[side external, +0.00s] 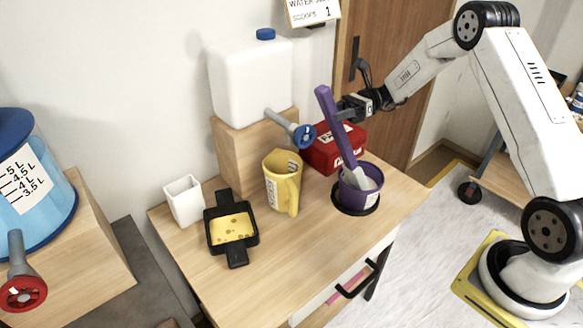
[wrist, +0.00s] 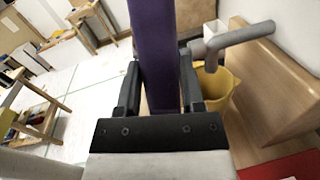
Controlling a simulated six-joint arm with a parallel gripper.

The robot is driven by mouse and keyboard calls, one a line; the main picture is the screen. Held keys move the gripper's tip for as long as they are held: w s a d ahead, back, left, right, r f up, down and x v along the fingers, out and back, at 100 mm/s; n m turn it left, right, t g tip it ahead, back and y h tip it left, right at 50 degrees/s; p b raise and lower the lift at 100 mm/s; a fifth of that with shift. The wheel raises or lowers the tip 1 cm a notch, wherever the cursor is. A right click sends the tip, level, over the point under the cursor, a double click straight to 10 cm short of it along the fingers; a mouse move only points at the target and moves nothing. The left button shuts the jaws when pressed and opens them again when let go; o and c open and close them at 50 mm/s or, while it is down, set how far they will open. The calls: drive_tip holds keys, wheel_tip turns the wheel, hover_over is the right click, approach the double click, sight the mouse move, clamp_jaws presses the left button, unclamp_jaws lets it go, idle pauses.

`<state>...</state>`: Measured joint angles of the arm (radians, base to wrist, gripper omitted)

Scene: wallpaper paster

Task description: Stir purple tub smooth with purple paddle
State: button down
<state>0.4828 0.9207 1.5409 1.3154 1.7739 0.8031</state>
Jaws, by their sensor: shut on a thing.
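The purple tub (side external: 358,190) stands on a black ring at the right of the table in the side external view. The purple paddle (side external: 334,122) leans to the left, with its grey lower end inside the tub. My gripper (side external: 338,108) is shut on the upper part of the paddle's handle. In the wrist view the purple handle (wrist: 153,50) runs between the two dark fingers of my gripper (wrist: 160,88). The paddle's tip and the tub's contents are mostly hidden by the tub wall.
A white water tank (side external: 248,85) with a blue-handled tap (side external: 303,135) stands on a wooden block (side external: 232,165).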

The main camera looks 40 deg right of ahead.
sight(328, 88)
drive_tip(key=shift+w+a+r, duration=0.2)
drive_tip(key=shift+a+r, duration=0.2)
drive_tip(key=shift+r, duration=0.6)
drive_tip(key=shift+w+a+r, duration=0.25)
drive_tip(key=shift+a+r, duration=0.1)
drive_tip(key=shift+r, duration=0.7)
drive_tip(key=shift+w+a+r, duration=0.2)
drive_tip(key=shift+a+r, duration=0.2)
drive_tip(key=shift+r, duration=0.6)
drive_tip(key=shift+r, duration=0.1)
drive_tip(key=shift+r, duration=2.45)
drive_tip(key=shift+a, duration=0.1)
